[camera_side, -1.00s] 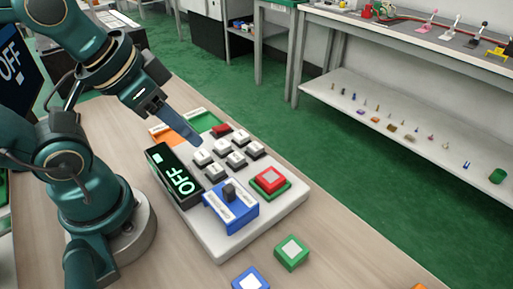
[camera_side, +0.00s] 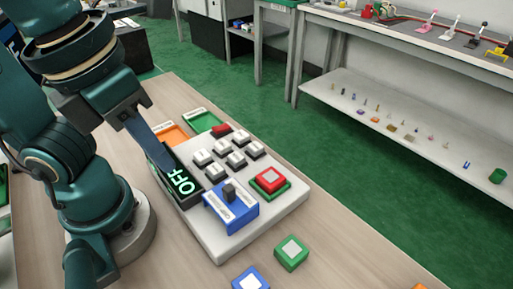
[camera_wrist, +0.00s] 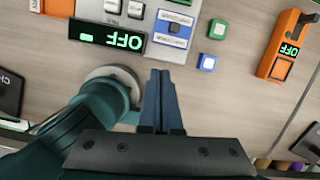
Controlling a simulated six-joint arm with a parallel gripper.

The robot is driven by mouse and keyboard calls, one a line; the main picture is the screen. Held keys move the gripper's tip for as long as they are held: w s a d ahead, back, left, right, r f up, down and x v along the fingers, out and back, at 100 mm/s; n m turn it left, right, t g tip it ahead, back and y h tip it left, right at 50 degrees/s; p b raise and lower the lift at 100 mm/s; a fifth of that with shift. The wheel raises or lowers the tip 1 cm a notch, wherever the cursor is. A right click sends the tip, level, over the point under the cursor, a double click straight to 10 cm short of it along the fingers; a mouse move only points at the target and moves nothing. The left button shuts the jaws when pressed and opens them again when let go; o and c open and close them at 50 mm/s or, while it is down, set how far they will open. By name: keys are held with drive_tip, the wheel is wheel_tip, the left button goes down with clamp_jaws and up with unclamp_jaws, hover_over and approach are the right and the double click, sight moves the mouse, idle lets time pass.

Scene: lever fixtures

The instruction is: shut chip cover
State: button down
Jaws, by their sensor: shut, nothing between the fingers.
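My gripper (camera_side: 168,162) is shut and empty. In the side view its blue fingers point down and to the right, in front of the black OFF display (camera_side: 184,186) and hiding part of it. In the wrist view the shut fingertips (camera_wrist: 161,74) are over bare table, below the display (camera_wrist: 107,38) and the panel. No chip cover can be made out for certain. A dark object (camera_wrist: 9,92) with partly cut-off white lettering is at the left edge of the wrist view; I cannot tell what it is.
A white panel (camera_side: 232,243) carries several keys, a red button (camera_side: 270,179) and a blue lever block (camera_side: 232,209). Green (camera_side: 291,253) and blue (camera_side: 250,280) button blocks stand nearby. An orange device (camera_wrist: 281,52) is at the right in the wrist view. Table between is clear.

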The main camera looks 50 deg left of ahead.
drive_tip(key=s+d+m, duration=0.1)
approach(222, 204)
drive_tip(key=s+f, duration=0.3)
drive_tip(key=f, duration=0.2)
drive_tip(key=w, duration=0.3)
drive_tip(key=shift+a+f+m, duration=0.1)
drive_tip(key=shift+m, duration=0.2)
drive_tip(key=shift+w, duration=0.5)
drive_tip(key=shift+w, duration=0.1)
drive_tip(key=w, duration=0.9)
drive_tip(key=shift+w, duration=0.4)
